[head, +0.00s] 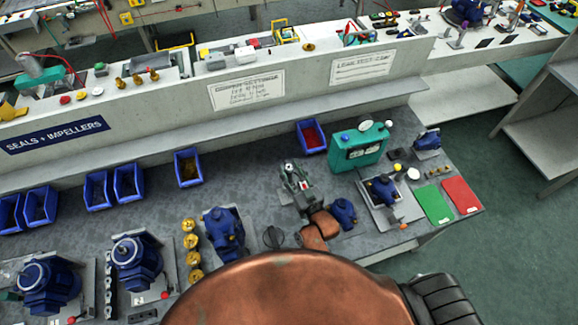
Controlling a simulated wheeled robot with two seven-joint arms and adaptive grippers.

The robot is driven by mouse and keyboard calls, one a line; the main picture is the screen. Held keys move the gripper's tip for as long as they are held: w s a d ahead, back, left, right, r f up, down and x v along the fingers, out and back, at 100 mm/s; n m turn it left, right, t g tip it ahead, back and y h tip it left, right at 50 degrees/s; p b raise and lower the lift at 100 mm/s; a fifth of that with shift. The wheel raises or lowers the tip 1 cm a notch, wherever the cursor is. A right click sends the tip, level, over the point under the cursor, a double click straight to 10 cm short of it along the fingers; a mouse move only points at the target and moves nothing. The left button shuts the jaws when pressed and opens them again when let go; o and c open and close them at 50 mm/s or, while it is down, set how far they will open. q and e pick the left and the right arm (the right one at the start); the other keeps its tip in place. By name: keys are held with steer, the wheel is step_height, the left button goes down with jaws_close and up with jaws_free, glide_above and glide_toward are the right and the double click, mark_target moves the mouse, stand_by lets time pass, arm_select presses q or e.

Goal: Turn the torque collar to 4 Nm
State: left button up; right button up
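My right gripper (293,175) reaches over the middle of the bench, beyond my copper-coloured wrist. It is small and seen from behind and above, so I cannot tell whether its fingers are open or shut. Grey and greenish parts show at its fingertips, but I cannot tell gripper from tool there. I cannot make out the torque collar or its scale; it may be hidden by the gripper or too small. My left gripper is not in view.
Blue pumps (223,228) stand on the grey bench, with brass parts (191,242) beside them. Green (434,204) and red (461,194) mats lie at the right. A raised shelf runs behind.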

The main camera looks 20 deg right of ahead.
steer(key=shift+w, duration=0.5)
jaws_close()
